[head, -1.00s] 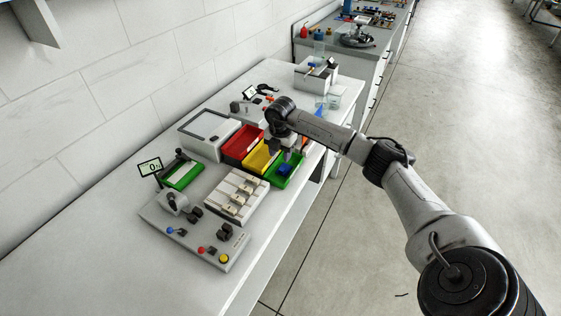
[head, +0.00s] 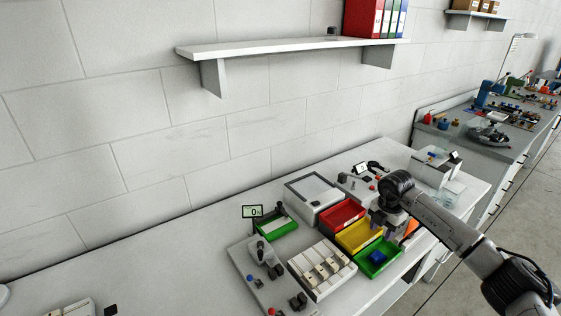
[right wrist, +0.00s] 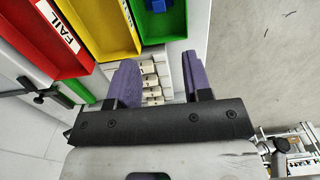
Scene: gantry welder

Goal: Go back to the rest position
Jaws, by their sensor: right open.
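My right gripper (head: 384,226) hangs over the back edge of the yellow and green bins, with its arm coming in from the lower right. In the right wrist view its two purple fingers (right wrist: 160,80) stand wide apart with nothing between them. The yellow bin (head: 352,240) sits between the red bin (head: 338,215) and the green bin (head: 386,266). A blue part (head: 376,257) lies in the green bin; it also shows in the right wrist view (right wrist: 158,5). My left gripper is not in view.
A white fixture with several pale blocks (head: 322,270) stands in front of the bins. A grey-lidded box (head: 313,196) and a small display (head: 252,211) stand behind. A wall shelf (head: 290,48) hangs above. The bench at left (head: 170,255) is mostly clear.

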